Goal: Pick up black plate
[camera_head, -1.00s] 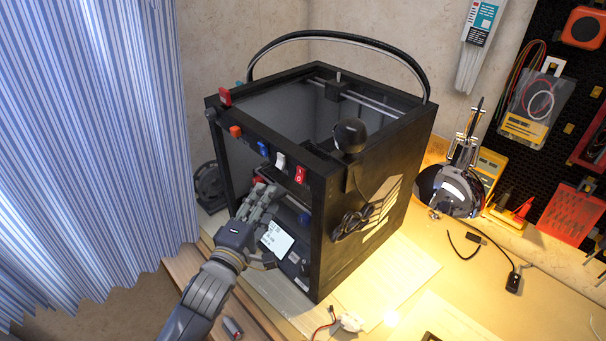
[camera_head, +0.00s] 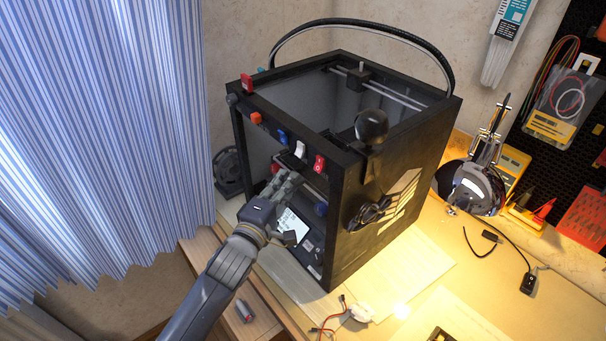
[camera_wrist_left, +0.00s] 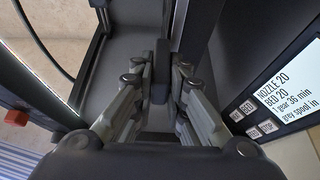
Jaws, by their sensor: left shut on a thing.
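My left gripper (camera_head: 286,186) reaches into the open front of the black 3D printer (camera_head: 395,165), just left of its lit display. In the left wrist view its two jointed fingers (camera_wrist_left: 160,84) close from both sides on a narrow dark piece, which I take to be part of the black plate (camera_wrist_left: 161,72). The rest of the plate is hard to tell from the dark printer parts around it. In the head view the gripper and the printer frame hide it. My right gripper is not in view.
The printer's display (camera_wrist_left: 287,90) is close to the right of the fingers, and frame bars are to the left. Colored knobs and switches (camera_head: 283,137) line the top front edge. Cables (camera_head: 335,313) lie on the desk in front. A blue striped curtain (camera_head: 100,140) hangs at left.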

